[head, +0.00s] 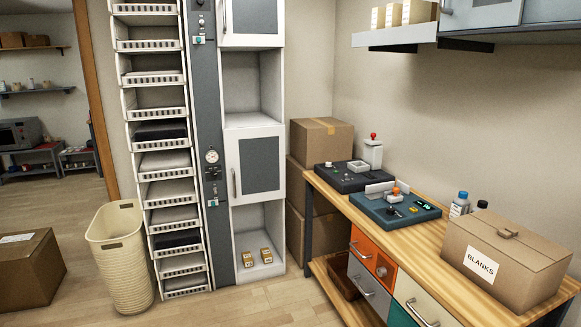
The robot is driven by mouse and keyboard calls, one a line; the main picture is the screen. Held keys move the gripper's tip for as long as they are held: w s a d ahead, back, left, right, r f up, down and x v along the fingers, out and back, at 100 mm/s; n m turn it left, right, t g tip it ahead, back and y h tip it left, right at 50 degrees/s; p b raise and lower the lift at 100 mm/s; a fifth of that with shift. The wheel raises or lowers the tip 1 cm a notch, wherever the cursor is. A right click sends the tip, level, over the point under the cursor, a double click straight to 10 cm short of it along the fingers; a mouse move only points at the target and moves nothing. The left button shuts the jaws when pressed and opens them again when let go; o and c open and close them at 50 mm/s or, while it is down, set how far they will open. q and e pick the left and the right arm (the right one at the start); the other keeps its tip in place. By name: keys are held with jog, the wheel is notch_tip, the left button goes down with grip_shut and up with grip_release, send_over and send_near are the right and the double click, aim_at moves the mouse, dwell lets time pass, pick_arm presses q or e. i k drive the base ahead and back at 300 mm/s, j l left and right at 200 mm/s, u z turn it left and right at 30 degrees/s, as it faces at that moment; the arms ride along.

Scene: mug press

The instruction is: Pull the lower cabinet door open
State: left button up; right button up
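The lower cabinet door (259,163) is white with a dark grey panel and sits in the tall white cabinet at centre left in the head view. It looks shut, flush with the cabinet front. Its upright metal handle (235,182) is near the door's left edge. The upper door (252,16) of the same cabinet also looks shut and is cut off by the top of the picture. Neither of my grippers is in view.
Open shelves lie above and below the door; small boxes (257,257) stand on the lower one. A wooden workbench (460,232) with drawers stands to the right. A cream bin (122,258) stands left of the cabinet. Floor in front is clear.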

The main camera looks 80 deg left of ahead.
aim_at(255, 157)
jog(key=u, duration=3)
jog(key=i+z, duration=0.15)
jog(key=i, duration=0.8)
